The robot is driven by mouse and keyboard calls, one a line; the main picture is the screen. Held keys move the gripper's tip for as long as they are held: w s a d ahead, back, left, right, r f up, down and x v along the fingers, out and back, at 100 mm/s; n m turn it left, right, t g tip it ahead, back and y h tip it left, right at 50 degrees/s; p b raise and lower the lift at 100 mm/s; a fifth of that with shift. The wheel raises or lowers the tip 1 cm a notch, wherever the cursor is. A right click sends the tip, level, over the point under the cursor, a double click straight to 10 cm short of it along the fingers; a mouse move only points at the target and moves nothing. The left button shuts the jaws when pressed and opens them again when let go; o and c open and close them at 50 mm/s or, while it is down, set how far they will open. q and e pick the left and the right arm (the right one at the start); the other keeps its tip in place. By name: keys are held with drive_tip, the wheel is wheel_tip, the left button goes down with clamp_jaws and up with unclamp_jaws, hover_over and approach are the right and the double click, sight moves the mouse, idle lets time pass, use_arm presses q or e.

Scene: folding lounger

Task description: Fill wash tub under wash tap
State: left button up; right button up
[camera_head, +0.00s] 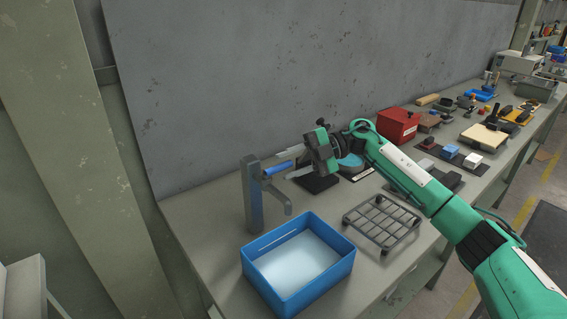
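The grey wash tap (254,196) stands upright at the near left end of the bench, its spout bent down on the right. Its blue lever (276,169) points right, toward my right gripper. The blue wash tub (262,285) sits on the bench in front of the tap, near the spout. Its inside shows a pale blue-white surface; I cannot tell how deep any water is. No stream shows clearly under the spout. My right gripper (287,162) is at the lever's end, its two grey fingers apart. I cannot tell whether they touch the lever. My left gripper is out of view.
A dark wire rack (382,223) stands right of the tub, under my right arm. A red box (397,125) and a blue round object (350,164) lie behind the arm. Several tools and blocks fill the far bench. A grey panel (300,70) rises behind.

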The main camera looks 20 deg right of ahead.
drive_tip(key=shift+x, duration=1)
clamp_jaws()
